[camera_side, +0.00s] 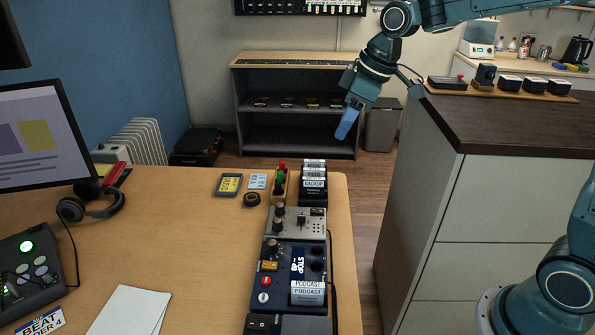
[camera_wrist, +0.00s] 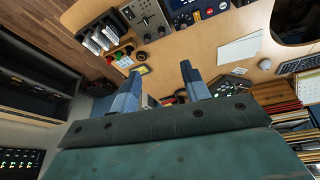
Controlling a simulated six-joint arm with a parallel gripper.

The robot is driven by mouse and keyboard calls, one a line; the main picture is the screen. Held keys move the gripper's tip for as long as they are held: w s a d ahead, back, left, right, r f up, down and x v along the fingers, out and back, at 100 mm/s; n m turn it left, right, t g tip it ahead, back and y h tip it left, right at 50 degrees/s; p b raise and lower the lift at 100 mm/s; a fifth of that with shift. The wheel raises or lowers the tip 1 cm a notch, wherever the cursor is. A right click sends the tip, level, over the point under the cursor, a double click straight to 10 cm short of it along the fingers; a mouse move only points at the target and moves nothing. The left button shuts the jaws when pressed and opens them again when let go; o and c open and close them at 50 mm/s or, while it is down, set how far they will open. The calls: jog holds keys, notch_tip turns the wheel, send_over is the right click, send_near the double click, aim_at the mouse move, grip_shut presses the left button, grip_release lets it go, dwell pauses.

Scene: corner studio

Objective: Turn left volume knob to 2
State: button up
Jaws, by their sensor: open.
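A grey box with dark knobs (camera_side: 297,222) stands on the desk. A dark blue box (camera_side: 273,291) in front of it carries a dark knob (camera_side: 272,245), red and white buttons and a label. Both show at the top of the wrist view, the grey box (camera_wrist: 149,14) and the blue box (camera_wrist: 190,9). I cannot tell which knob is the left volume knob, and no scale marks are legible. My gripper (camera_side: 347,124) hangs in the air beyond the desk's far right corner, apart from the boxes. In the wrist view its fingers (camera_wrist: 159,72) are spread, with nothing between them.
Small black boxes (camera_side: 313,185) and a stand with red and green tops (camera_side: 280,182) are behind the grey box. A dark-topped counter (camera_side: 510,120) rises at right. Headphones (camera_side: 88,206) and paper (camera_side: 130,311) lie left. The desk's middle is mostly clear.

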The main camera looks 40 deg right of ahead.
jog(key=w+d+f+n+y, duration=0.1)
jog(key=w+f+n, duration=0.2)
jog(key=w+f, duration=0.65)
jog(key=n+g+y, duration=0.1)
jog(key=n, duration=0.1)
send_near(280, 205)
jog(key=w+v, duration=0.1)
jog(key=v, duration=0.4)
jog(key=shift+s+d+r, duration=0.1)
jog(key=shift+d, duration=0.05)
jog(key=shift+g, duration=0.3)
jog(key=x, duration=1.3)
jog(key=shift+f, duration=0.35)
jog(key=shift+a, duration=0.2)
jog(key=c, duration=1)
